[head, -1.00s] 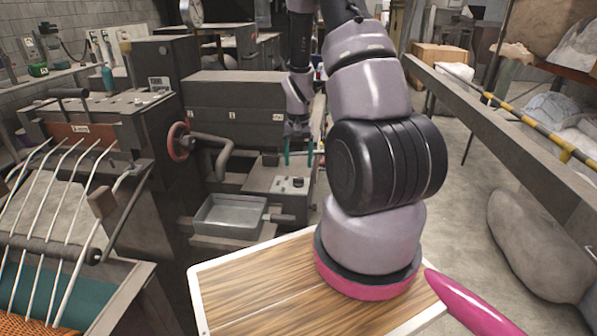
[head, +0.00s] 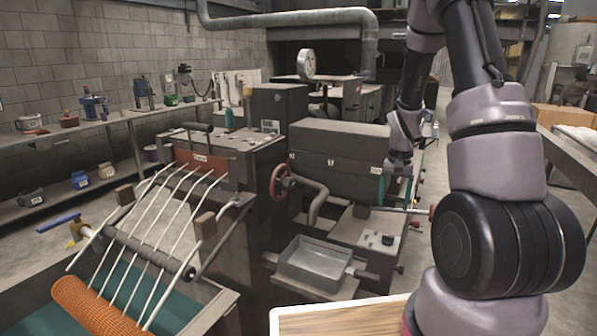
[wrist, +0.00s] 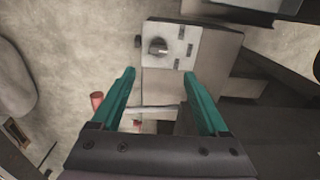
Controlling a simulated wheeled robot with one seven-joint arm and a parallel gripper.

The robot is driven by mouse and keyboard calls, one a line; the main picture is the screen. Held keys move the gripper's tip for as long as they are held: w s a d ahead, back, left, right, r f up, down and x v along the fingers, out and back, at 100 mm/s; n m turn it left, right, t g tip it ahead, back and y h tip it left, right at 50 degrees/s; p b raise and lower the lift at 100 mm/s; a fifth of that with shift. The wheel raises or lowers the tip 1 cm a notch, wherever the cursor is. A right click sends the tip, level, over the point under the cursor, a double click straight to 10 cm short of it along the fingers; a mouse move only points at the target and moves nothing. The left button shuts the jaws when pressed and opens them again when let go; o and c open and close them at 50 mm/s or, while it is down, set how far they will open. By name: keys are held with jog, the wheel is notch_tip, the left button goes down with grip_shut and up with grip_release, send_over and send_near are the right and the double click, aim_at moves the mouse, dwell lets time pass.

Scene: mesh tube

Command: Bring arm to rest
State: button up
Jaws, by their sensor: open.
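My arm rises from its base at the right of the head view and bends over toward the machine. My gripper (head: 381,188) hangs near the right end of the grey machine (head: 340,150), and its teal fingers show only in part there. In the wrist view my gripper (wrist: 158,88) is open, with its two teal fingers apart and nothing held between them. Below and beyond the fingertips is a control panel with a dark knob (wrist: 158,46). The gap between fingertips and panel is hard to judge.
A grey metal tray (head: 314,262) sits at the machine's front. A red handwheel (head: 281,182) and a bent pipe stick out left of it. An orange mesh roll (head: 90,305) lies under white rods at lower left. Shelves (head: 60,140) line the wall. Bare floor shows at upper left in the wrist view.

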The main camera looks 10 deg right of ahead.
jog(key=s+a+r+n+t, duration=0.1)
jog(key=s+a+r+t, duration=0.2)
jog(key=r, duration=0.7)
jog(key=s+a+r+t, duration=0.1)
jog(key=s+a+r, duration=0.25)
jog(key=r, duration=0.75)
jog(key=s+a+r+t+y, duration=0.1)
jog(key=s+a+r, duration=0.2)
jog(key=s+r, duration=0.2)
jog(key=s+a+r+n+t+y, duration=0.1)
jog(key=s+a+r+t, duration=0.1)
jog(key=s+r, duration=0.4)
jog(key=s+a, duration=0.1)
jog(key=s, duration=0.1)
jog(key=shift+s+a+n, duration=0.25)
jog(key=shift+s+n, duration=0.05)
jog(key=shift+s, duration=0.1)
